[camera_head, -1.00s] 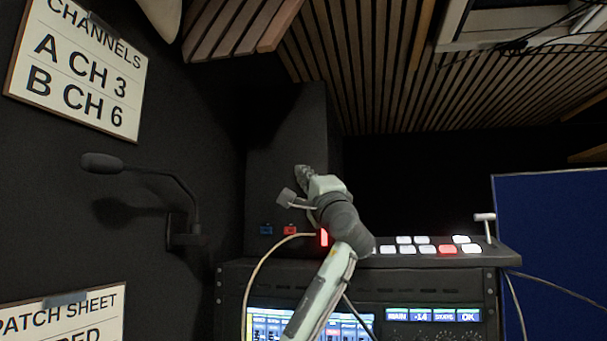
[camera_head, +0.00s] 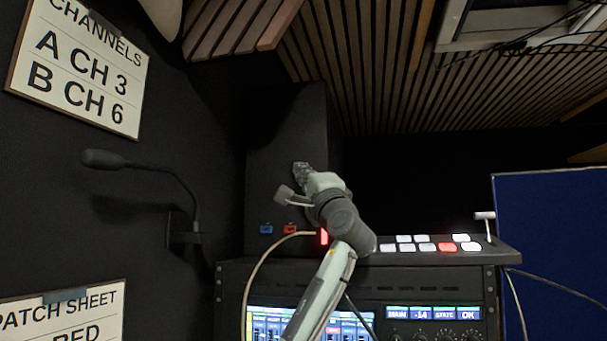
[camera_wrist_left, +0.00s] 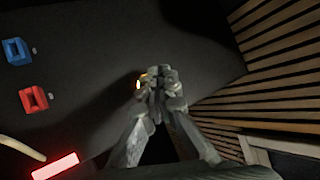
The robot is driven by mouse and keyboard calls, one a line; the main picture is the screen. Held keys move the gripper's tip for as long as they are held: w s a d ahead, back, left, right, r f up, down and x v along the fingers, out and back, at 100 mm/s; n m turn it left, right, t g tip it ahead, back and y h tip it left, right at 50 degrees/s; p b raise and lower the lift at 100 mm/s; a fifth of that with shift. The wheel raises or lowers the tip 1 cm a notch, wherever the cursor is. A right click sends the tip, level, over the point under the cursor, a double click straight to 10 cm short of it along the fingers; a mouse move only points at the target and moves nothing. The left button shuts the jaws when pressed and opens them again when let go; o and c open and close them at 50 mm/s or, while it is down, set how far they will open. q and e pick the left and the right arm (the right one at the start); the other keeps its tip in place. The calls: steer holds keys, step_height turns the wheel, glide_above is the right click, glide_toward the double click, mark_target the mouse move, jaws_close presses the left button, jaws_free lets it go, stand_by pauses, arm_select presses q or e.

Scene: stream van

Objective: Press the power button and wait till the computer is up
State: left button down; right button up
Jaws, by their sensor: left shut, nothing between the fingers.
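The computer appears as a dark upright case (camera_head: 262,160) standing on the rack. My left gripper (camera_head: 301,168) is in front of the upper part of its face, with the fingers shut and nothing between them. In the left wrist view the closed fingertips (camera_wrist_left: 158,78) are at the dark panel. I cannot tell whether the tips touch the panel. My right gripper is not in view.
Blue (camera_head: 266,229) and red (camera_head: 290,229) sockets sit low on the case. A lit red block (camera_head: 323,237) and a cable are near my arm. A switcher panel (camera_head: 430,245) is at right, a gooseneck microphone (camera_head: 103,160) at left, and a lit screen (camera_head: 265,324) below.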

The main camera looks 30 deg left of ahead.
arm_select(q)
steer(key=shift+s+d+b, duration=0.2)
steer(key=shift+s, duration=0.6)
steer(key=shift+s+d+b, duration=0.25)
steer(key=shift+s, duration=0.55)
steer(key=shift+s+d+b, duration=0.2)
steer(key=shift+s, duration=0.6)
